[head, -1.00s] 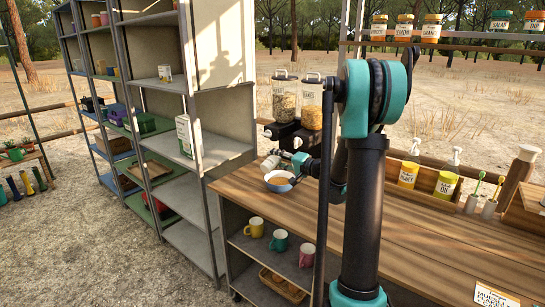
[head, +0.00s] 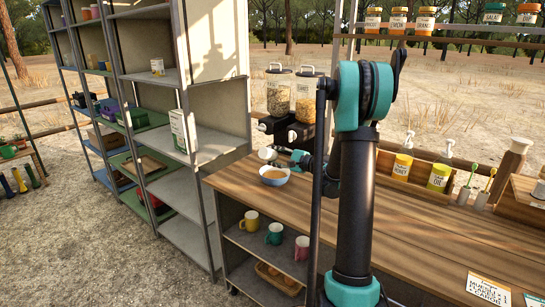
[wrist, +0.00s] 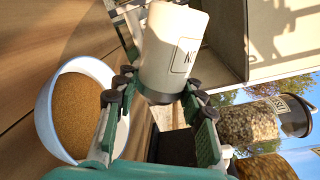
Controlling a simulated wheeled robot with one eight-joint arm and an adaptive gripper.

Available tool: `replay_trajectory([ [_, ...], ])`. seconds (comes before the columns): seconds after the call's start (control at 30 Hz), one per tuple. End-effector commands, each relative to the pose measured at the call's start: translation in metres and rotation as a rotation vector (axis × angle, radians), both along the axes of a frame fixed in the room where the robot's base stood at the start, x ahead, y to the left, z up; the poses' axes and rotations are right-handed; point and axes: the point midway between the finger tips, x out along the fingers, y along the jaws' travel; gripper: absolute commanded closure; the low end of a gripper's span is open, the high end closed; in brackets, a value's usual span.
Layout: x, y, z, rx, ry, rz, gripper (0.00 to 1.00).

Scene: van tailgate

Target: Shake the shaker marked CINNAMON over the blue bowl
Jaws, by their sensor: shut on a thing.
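My gripper (wrist: 152,95) is shut on a white shaker (wrist: 175,48), which has a printed label only partly in view; I cannot read its word. The shaker also shows in the head view (head: 267,154), tipped well over on its side above the far rim of the blue bowl. The blue bowl (head: 275,182) stands on the wooden worktop near its left end. In the wrist view the bowl (wrist: 46,118) is left of and below my gripper, with brown contents inside. I see no falling grains.
Two grain dispensers (head: 279,92) stand right behind the bowl. A grey shelf unit (head: 190,200) is to the left. Mugs (head: 274,234) sit on the shelf under the worktop. Yellow pump bottles (head: 402,167) stand in a wooden box at right. The worktop's middle is clear.

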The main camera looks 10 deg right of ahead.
Motion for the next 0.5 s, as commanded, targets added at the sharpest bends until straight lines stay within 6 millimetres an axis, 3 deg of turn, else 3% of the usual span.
replay_trajectory([
  [0.23,0.000,0.000,0.005,-0.001,-0.001,0.000,0.93],
  [0.5,0.000,0.000,0.040,-0.002,-0.002,0.000,0.93],
])
